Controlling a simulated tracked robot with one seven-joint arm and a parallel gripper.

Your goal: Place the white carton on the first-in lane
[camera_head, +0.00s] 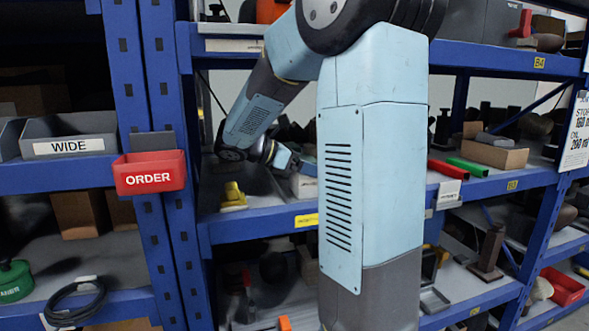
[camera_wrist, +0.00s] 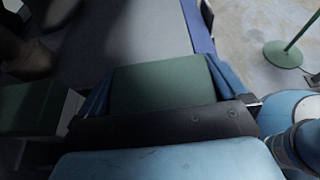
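My gripper (camera_head: 290,163) reaches into the middle shelf (camera_head: 262,224) in the head view, small and partly covered by my arm. A whitish box (camera_head: 304,187) shows just below and behind it; I cannot tell for sure that it is the white carton or whether they touch. In the wrist view a dark green block (camera_wrist: 160,86) lies right in front of my gripper, with blue finger-like parts on both sides. I cannot tell whether the fingers grip it. Another green-topped box (camera_wrist: 30,108) with a pale side is at the left. No lane marking is readable.
A yellow object (camera_head: 233,197) stands left of my gripper on the shelf. A red ORDER bin (camera_head: 149,172) hangs on the left upright. Red (camera_head: 447,169) and green (camera_head: 468,167) tubes lie to the right. Bare shelf surface (camera_wrist: 140,30) shows beyond the green block.

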